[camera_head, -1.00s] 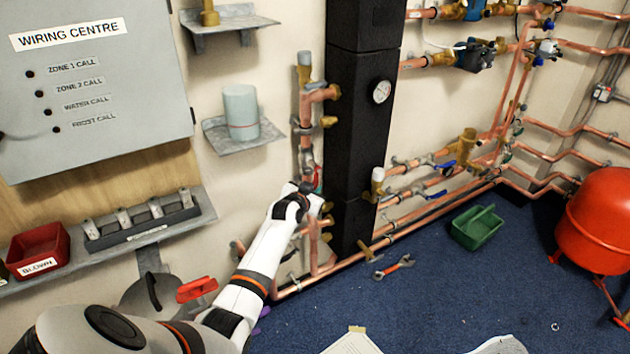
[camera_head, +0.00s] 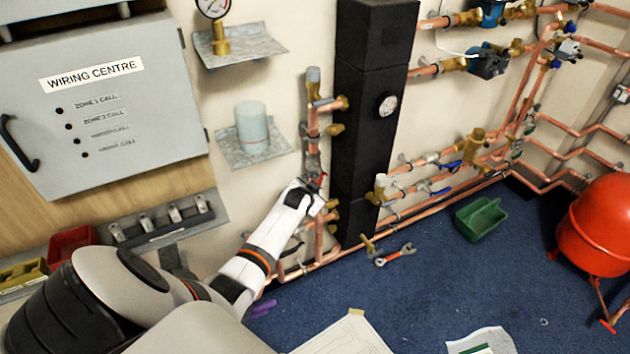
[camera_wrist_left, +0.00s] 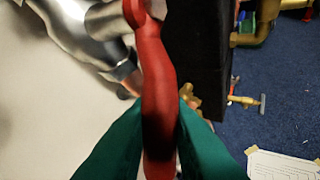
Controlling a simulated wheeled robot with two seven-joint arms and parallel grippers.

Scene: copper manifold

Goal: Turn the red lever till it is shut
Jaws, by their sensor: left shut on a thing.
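The red lever (camera_wrist_left: 157,75) runs from top to bottom through the middle of the left wrist view. In the head view only a small bit of red (camera_head: 323,180) shows at my left gripper (camera_head: 317,187), by the copper pipe left of the black column. In the left wrist view, the green fingers of my left gripper (camera_wrist_left: 160,110) close on the lever from both sides. The silver valve body and pipe (camera_wrist_left: 95,35) lie behind it at upper left. The lever's pivot is hard to make out. My right gripper is not in view.
The black column (camera_head: 368,130) stands just right of my left gripper. Copper pipes (camera_head: 415,190) run along the wall, with blue-handled valves. A shelf with a pale cylinder (camera_head: 252,125) is at upper left. Spanner (camera_head: 396,255), green tray (camera_head: 480,218) and papers lie on the blue floor.

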